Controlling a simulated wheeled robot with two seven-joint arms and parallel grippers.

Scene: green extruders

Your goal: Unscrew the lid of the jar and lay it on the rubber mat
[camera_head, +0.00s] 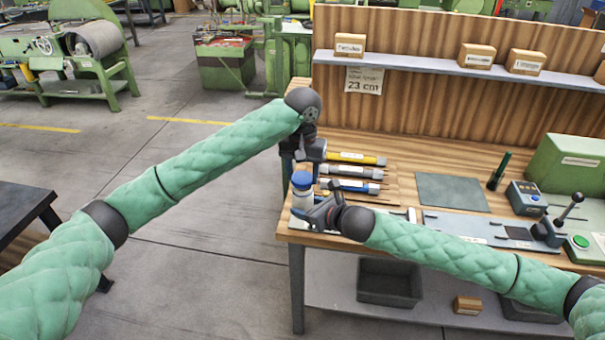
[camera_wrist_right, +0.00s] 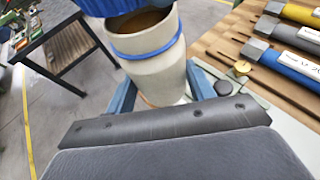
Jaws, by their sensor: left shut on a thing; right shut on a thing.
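The pale jar (camera_head: 301,200) stands at the table's left front corner. My right gripper (camera_head: 314,210) is shut around its body; the jar also shows between the fingers in the right wrist view (camera_wrist_right: 152,62). The blue lid (camera_head: 301,179) is above the jar, and my left gripper (camera_head: 304,168) is shut on it from above. In the right wrist view the lid (camera_wrist_right: 98,6) is at the top edge, partly cut off. The jar's open mouth and brown inside show below it, with a blue band around the neck. The dark green rubber mat (camera_head: 452,192) lies flat and empty.
Several tools with yellow and blue handles (camera_head: 350,172) lie right of the jar. A grey plate (camera_head: 470,226) lies along the front. A black-green marker (camera_head: 499,171), a control box (camera_head: 526,198) and a green machine (camera_head: 570,165) stand to the right.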

